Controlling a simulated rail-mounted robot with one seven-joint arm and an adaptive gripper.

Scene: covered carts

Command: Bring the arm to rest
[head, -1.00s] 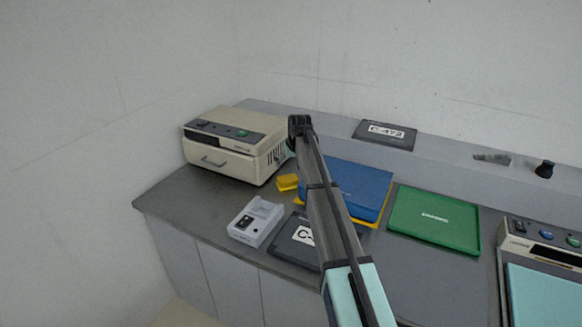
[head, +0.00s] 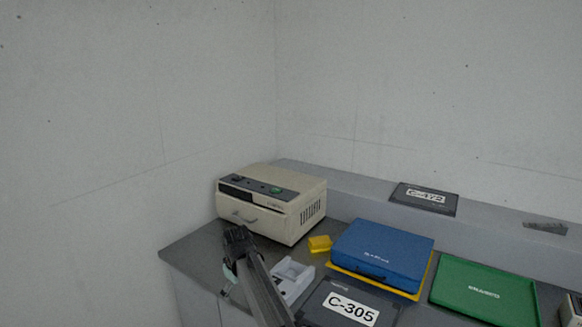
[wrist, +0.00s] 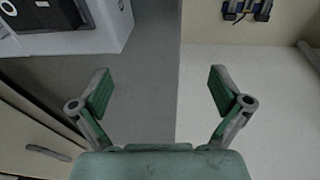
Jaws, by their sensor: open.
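My gripper (wrist: 159,90) is open in the wrist view, its two green-padded fingers spread wide with nothing between them. In the head view my arm reaches up from the bottom edge, and its dark upper end stands in front of the beige drawer unit (head: 272,207). The gripper itself is hard to make out there. In the wrist view a beige front with a handle (wrist: 48,152) lies at the lower left, and a pale grey device with a black insert (wrist: 85,35) at the upper left.
The grey counter (head: 190,254) holds a small yellow block (head: 319,244), a blue case (head: 384,250) on a yellow one, a green tray (head: 485,292), a pale charger-like device (head: 291,277) and a C-305 panel (head: 350,307). Another dark labelled panel (head: 424,198) lies behind. Walls meet behind the counter.

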